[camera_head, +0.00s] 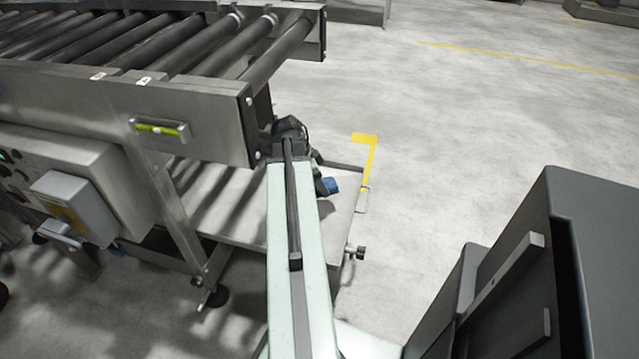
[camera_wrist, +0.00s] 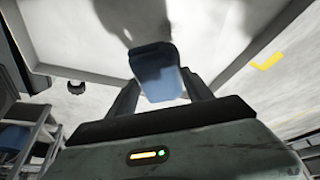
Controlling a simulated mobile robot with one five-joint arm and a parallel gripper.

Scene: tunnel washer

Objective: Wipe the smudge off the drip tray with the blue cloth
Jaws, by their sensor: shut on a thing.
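The blue cloth (camera_head: 331,185) is at my gripper (camera_head: 322,184), over the right part of the drip tray (camera_head: 215,200) in the head view. In the wrist view my gripper (camera_wrist: 158,88) is shut on the blue cloth (camera_wrist: 156,68), with one dark finger on each side. The pale drip tray (camera_wrist: 215,30) spreads beyond it. I cannot tell whether the cloth touches the tray. No smudge stands out clearly; dark patches on the tray look like shadows, and my arm covers part of it in the head view.
The roller conveyor (camera_head: 150,100) stands over the tray's left part, with a steel leg (camera_head: 178,215) beside it. A drain valve (camera_head: 355,252) and a wire handle (camera_head: 364,200) stick out at the tray's right edge. Open floor (camera_head: 470,130) lies to the right.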

